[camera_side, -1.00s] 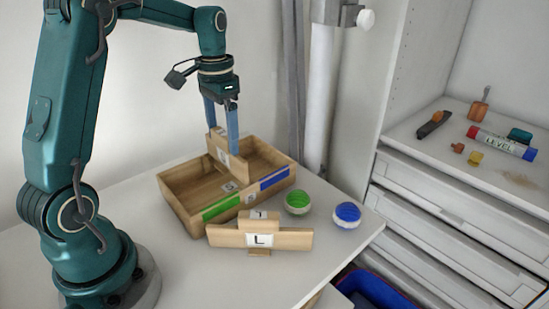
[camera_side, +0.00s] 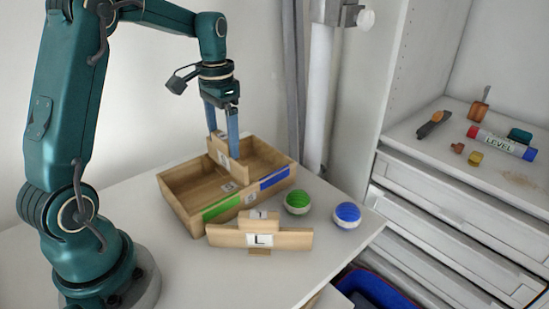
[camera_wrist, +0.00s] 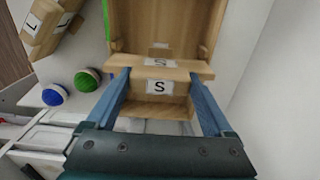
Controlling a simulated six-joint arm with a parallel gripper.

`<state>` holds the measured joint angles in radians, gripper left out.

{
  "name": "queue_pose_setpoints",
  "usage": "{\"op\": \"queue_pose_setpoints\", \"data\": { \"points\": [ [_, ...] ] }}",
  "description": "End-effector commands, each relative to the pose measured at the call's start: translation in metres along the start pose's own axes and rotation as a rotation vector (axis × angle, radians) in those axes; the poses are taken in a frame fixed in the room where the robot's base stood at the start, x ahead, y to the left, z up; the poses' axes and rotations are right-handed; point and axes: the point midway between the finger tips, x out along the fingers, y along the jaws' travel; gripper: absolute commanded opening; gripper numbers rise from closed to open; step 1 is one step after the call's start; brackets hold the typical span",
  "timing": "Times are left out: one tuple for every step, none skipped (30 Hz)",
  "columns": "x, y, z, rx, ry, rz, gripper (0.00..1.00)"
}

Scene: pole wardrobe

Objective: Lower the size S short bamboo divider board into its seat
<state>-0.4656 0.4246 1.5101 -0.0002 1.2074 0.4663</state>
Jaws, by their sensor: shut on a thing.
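The size S short bamboo divider board (camera_side: 222,152) is upright across the middle of the wooden box (camera_side: 178,206). In the wrist view the board (camera_wrist: 185,68) shows an S label on its top and another S label on its near side. My gripper (camera_side: 222,148) is shut on the board, with one blue finger at each end. The fingers also show in the wrist view (camera_wrist: 160,76). The board's lower part is down between the box walls. Its bottom edge and the seat are hidden, so I cannot tell whether it touches the floor of the box.
A larger board labelled L (camera_side: 290,239) stands in front of the box. A green-and-white ball (camera_side: 297,202) and a blue-and-white ball (camera_side: 347,215) sit to the right, near the table edge. A wardrobe shelf (camera_side: 460,165) with tools stands further right.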

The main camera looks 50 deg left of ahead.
Motion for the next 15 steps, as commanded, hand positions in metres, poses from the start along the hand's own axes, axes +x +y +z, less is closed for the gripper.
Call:
{"op": "queue_pose_setpoints", "data": {
  "points": [
    [0.0008,0.0001,0.0001,0.0,-0.001,0.0,0.11],
    [0.0012,0.0001,0.0001,0.0,-0.001,0.0,0.11],
    [0.0018,0.0001,0.0001,0.0,0.0,0.0,0.11],
    [0.0022,0.0,0.0,0.0,0.0,0.0,0.11],
    [0.0026,0.0,0.0,0.0,0.0,0.0,0.11],
    [0.0032,0.0,0.0,0.0,0.0,0.0,0.11],
    [0.0036,0.0,0.0,0.0,0.0,0.0,0.11],
    [0.004,0.0,0.0,0.0,0.0,0.0,0.11],
    [0.0046,0.0,0.0001,0.0,0.0,0.0,0.11],
    [0.005,0.0,0.0001,0.0,-0.001,0.0,0.11],
    [0.0054,0.0001,0.0001,0.0,-0.001,0.0,0.11],
    [0.0059,0.0001,0.0002,0.0,-0.001,0.001,0.11],
    [0.0063,0.0001,0.0002,0.0,-0.001,0.001,0.11],
    [0.0067,0.0001,0.0002,0.0,-0.001,0.001,0.11],
    [0.0072,0.0001,0.0002,0.0,-0.001,0.001,0.11]
  ]
}}
